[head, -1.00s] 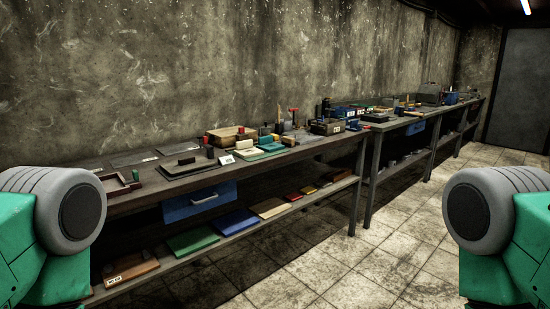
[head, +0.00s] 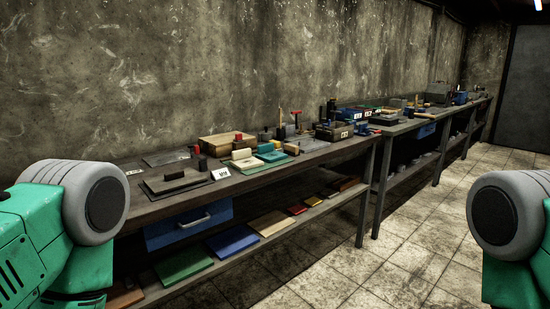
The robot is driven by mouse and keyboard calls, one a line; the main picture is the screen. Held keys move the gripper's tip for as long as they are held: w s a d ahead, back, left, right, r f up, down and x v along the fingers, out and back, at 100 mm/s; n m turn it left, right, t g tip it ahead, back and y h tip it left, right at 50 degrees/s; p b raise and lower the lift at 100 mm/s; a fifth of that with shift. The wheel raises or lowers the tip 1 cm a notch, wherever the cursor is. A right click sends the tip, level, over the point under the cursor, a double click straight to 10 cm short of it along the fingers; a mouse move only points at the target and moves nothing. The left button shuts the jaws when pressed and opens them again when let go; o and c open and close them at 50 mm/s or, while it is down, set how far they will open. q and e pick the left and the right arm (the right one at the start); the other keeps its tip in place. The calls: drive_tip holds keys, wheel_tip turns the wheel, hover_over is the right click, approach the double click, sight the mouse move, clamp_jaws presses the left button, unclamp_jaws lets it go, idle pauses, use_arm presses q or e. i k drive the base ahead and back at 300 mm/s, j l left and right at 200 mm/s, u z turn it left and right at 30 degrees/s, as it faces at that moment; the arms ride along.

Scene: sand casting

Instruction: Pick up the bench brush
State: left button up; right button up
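I cannot pick out the bench brush for certain. A small tan piece with a dark end (head: 291,149) lies near the front edge of the near workbench (head: 330,152), but it is too small to identify. Small tools crowd the bench around it. Neither of my grippers is in view. Only green and grey parts of my arms show at the left and right edges, well short of the bench items.
A blue drawer (head: 190,224) hangs below. Coloured boards lie on the lower shelf. Tiled floor (head: 400,240) is clear to the right.

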sight(290, 150)
drive_tip(key=i+l, duration=0.3)
drive_tip(key=i, duration=0.15)
drive_tip(key=i+l, duration=0.25)
drive_tip(key=i, duration=0.25)
drive_tip(key=i+l+z, duration=0.1)
drive_tip(key=i+l, duration=0.2)
drive_tip(key=i, duration=0.15)
